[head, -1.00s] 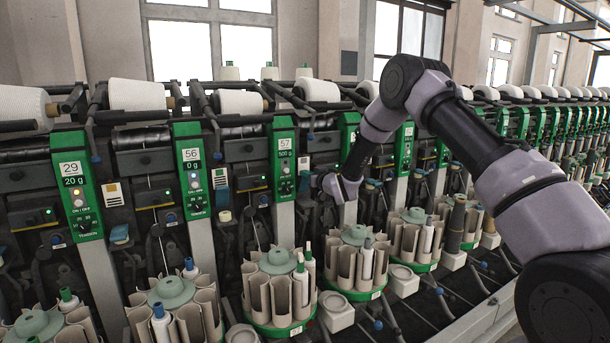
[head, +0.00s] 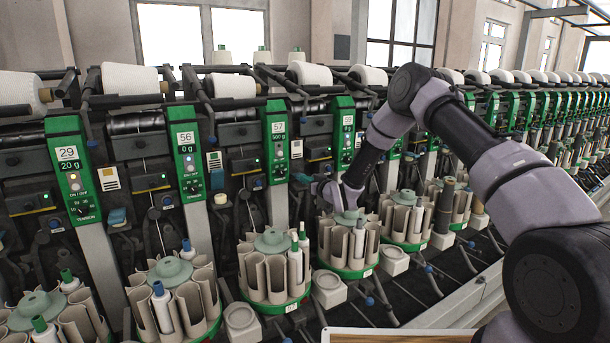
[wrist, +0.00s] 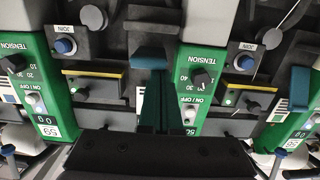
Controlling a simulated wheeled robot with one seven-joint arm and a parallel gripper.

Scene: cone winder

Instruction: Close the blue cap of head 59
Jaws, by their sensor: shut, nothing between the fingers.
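The blue cap (wrist: 153,57) shows in the upper middle of the wrist view, between two green panels; the picture there is upside down. The left panel, read as head 59 (wrist: 42,130), has a tension knob and an on/off button. My gripper (wrist: 155,72) is shut and empty, its two dark fingers together, with the tips just below the cap in the picture. I cannot tell whether they touch it. In the head view my gripper (head: 335,193) is low at the machine front, partly hidden by my wrist, and the cap there is hard to make out.
Round bobbin magazines (head: 272,242) stand in a row below the heads, one close under my gripper. Green panels (head: 278,145) line the machine, with white yarn cones (head: 129,78) above.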

